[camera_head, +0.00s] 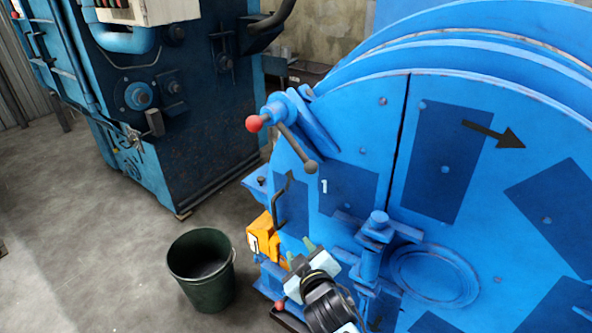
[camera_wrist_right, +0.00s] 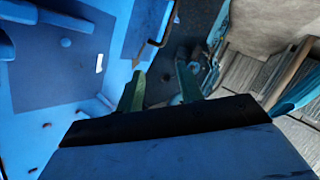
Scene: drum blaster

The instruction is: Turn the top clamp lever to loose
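The top clamp lever (camera_head: 296,147) is on the upper left rim of the blue drum machine. It has a red ball knob (camera_head: 253,123) at the left and a dark bar that slants down right to a brown ball (camera_head: 310,167). My right gripper (camera_head: 299,252) is below the lever, apart from it, in front of the drum's lower left. In the right wrist view its two green fingers (camera_wrist_right: 160,78) stand apart with nothing between them. I cannot clearly make out the lever in that view. My left gripper is not in view.
A bent dark handle (camera_head: 281,207) and an orange box (camera_head: 262,238) are close to my right gripper. A lower red knob (camera_head: 280,305) is below. A dark green bucket (camera_head: 203,275) stands on the floor. A dark blue machine (camera_head: 190,130) stands behind.

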